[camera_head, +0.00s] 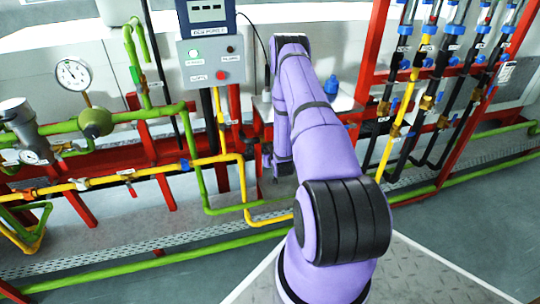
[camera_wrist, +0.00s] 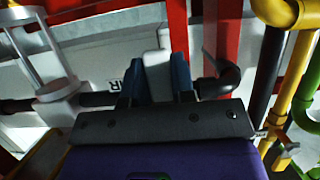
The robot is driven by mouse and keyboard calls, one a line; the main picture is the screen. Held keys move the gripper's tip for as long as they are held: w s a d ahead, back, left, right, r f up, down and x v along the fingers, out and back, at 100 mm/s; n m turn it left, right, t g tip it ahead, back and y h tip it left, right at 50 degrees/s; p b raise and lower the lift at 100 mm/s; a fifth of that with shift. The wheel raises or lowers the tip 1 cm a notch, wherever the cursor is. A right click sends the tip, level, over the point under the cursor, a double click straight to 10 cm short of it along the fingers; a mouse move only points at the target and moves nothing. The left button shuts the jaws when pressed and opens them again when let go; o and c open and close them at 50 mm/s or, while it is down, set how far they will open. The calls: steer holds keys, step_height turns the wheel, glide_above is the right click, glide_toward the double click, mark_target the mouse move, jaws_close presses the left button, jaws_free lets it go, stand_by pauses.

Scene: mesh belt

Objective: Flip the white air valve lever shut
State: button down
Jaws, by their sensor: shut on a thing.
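The white air valve lever (camera_wrist: 157,60) stands upright in the middle of the wrist view. My gripper (camera_wrist: 157,76) has its two blue fingers on either side of the lever, shut on it. A small white tag (camera_wrist: 116,85), partly covered and with an R showing, sits just left of the fingers. The dark pipe (camera_wrist: 95,99) runs across behind my gripper to a black elbow at the right. The valve body is hidden behind my gripper. In the head view my purple arm hides the lever and most of my gripper.
Red uprights (camera_wrist: 222,40) stand close behind the fingers. Yellow pipe (camera_wrist: 292,85) and green pipe run close by on the right. A grey control box (camera_head: 210,45) stands left of my arm, and a blue knobbed item (camera_head: 331,84) sits to its right.

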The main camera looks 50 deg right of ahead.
steer(key=shift+s+f, duration=0.1)
steer(key=shift+s, duration=0.05)
steer(key=c, duration=1)
jaws_free()
steer(key=shift+o, duration=0.2)
steer(key=v, duration=1)
steer(key=shift+s+r, duration=0.25)
steer(key=shift+s, duration=0.05)
steer(key=shift+a, duration=0.2)
